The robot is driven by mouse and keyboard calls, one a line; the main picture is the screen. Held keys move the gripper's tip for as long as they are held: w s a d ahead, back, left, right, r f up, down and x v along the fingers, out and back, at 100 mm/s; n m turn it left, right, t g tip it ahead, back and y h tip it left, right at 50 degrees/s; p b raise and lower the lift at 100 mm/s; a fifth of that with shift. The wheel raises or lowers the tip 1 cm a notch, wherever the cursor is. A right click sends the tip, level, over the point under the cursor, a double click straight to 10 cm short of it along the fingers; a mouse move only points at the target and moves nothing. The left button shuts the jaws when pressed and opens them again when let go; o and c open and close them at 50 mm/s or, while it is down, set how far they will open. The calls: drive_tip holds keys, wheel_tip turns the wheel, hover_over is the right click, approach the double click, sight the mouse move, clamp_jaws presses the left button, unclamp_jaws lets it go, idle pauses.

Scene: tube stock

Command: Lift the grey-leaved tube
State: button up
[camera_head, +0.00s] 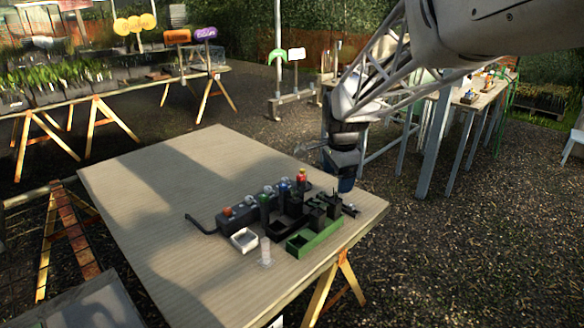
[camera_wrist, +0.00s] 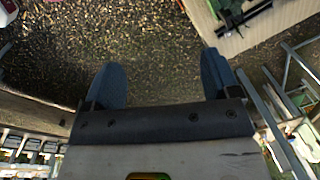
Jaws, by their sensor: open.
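My gripper (camera_head: 346,182) hangs in the air at the right side of the wooden table, beyond the group of containers. In the wrist view its two blue fingers (camera_wrist: 160,68) are spread wide apart with nothing between them. Several small dark tubes or pots (camera_head: 317,212) stand close together near the table's right corner, some with hints of leaves. They are too small for me to tell which one has grey leaves. A green tray (camera_head: 316,242) sits in front of them, and its corner area shows at the top right of the wrist view.
The wooden table (camera_head: 150,190) is bare on its left and far parts. A dark rack with coloured tops (camera_head: 240,217), a white square dish (camera_head: 243,240) and a clear cup (camera_head: 265,252) crowd around the tubes. Gravel ground lies below my gripper.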

drive_tip(key=w+a+f+m, duration=0.3)
drive_tip(key=w+f, duration=0.2)
drive_tip(key=w, duration=0.3)
drive_tip(key=w+a+f+m, duration=0.2)
drive_tip(key=w+f+m, duration=0.25)
drive_tip(key=w, duration=0.35)
drive_tip(key=m+g, duration=0.1)
drive_tip(key=m, duration=0.4)
hover_over(295, 199)
wheel_tip(295, 199, down, 12)
drive_tip(key=shift+s+d+r, duration=0.1)
drive_tip(key=shift+w+f, duration=0.25)
drive_tip(key=shift+f, duration=0.1)
drive_tip(key=shift+s+f, duration=0.1)
drive_tip(key=shift+f, duration=1.2)
drive_tip(key=shift+f, duration=0.1)
drive_tip(key=shift+s+f, duration=0.1)
drive_tip(key=shift+f, duration=2.4)
